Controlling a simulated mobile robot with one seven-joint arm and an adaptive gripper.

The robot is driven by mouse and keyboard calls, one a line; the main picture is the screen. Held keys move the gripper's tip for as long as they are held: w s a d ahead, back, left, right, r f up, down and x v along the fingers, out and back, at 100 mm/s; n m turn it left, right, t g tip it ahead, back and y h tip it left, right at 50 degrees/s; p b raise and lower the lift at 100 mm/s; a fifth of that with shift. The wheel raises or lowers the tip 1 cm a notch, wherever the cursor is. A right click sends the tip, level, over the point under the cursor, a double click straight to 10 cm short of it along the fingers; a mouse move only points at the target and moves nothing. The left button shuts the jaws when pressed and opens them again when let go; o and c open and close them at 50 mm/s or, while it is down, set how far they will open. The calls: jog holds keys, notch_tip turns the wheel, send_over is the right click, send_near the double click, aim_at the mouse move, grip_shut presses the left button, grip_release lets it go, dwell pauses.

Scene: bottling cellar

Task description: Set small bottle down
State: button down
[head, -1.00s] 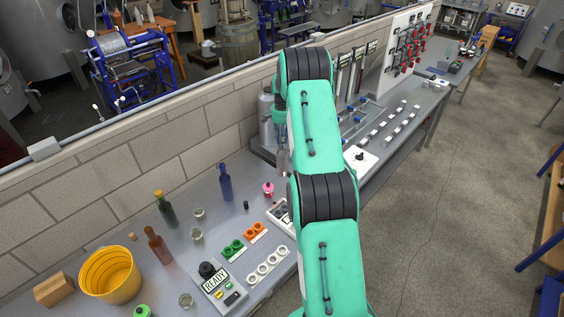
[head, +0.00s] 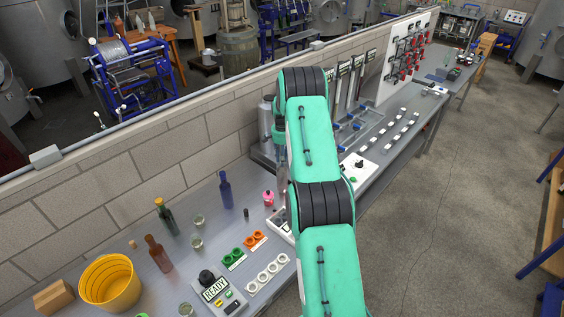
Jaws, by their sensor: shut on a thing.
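My gripper (head: 283,181) shows only as a narrow grey part at the left edge of my green arm, pointing down over the bench. It is shut; its fingertips and the small bottle it holds are mostly hidden by the arm. Just left of it a small pink item (head: 268,199) stands on the grey bench (head: 205,219). Below it is a white tray (head: 274,225) with dark slots, partly covered by my arm. I cannot tell whether the held bottle touches anything.
A blue bottle (head: 226,190), a dark bottle with a yellow top (head: 166,216) and a brown bottle (head: 158,254) stand to the left. Glass jars (head: 199,222), green rings (head: 234,258), orange rings (head: 255,239) and a READY box (head: 217,290) are nearby. A yellow bucket (head: 109,284) stands front left.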

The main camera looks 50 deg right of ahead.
jog(key=shift+w+f, duration=0.1)
jog(key=shift+f, duration=0.85)
jog(key=c, duration=1.5)
grip_release()
notch_tip(320, 180, up, 12)
jog(key=shift+r+b, duration=0.1)
jog(key=shift+b, duration=0.85)
